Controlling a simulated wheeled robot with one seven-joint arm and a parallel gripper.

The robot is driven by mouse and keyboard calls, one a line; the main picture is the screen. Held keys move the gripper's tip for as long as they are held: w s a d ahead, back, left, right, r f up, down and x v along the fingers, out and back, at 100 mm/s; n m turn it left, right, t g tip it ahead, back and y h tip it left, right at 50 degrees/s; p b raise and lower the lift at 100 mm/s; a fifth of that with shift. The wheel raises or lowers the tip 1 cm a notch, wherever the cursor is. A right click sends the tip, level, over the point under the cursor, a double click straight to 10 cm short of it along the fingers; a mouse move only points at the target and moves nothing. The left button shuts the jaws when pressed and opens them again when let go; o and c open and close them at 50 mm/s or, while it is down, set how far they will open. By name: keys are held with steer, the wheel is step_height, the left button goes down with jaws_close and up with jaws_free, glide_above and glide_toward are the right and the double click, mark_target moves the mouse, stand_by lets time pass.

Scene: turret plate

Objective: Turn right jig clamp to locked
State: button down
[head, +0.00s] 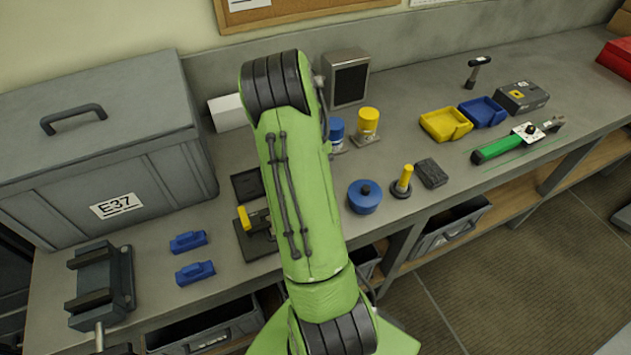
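A dark fixture (260,244) with a yellow handle (244,217) sits on the bench, left of my green arm in the head view. It may be part of the jig. My arm covers its right side, so I cannot see whether a second clamp is there. I cannot pick out the right jig clamp for sure or tell its position. My arm rises from the bottom of the picture and crosses the middle of the bench. My gripper does not show.
A large grey case (100,150) and a dark vise (100,285) stand at the left. Two blue blocks (195,272) lie beside the fixture. Right of my arm are a blue round pot (365,197), a yellow-handled tool (403,180) and a dark block (431,173).

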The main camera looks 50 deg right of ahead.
stand_by(0.5)
steer(key=c, duration=1)
jaws_free()
steer(key=shift+c, duration=0.2)
steer(key=p+v, duration=0.2)
steer(key=v, duration=1.4)
steer(key=shift+a, duration=0.25)
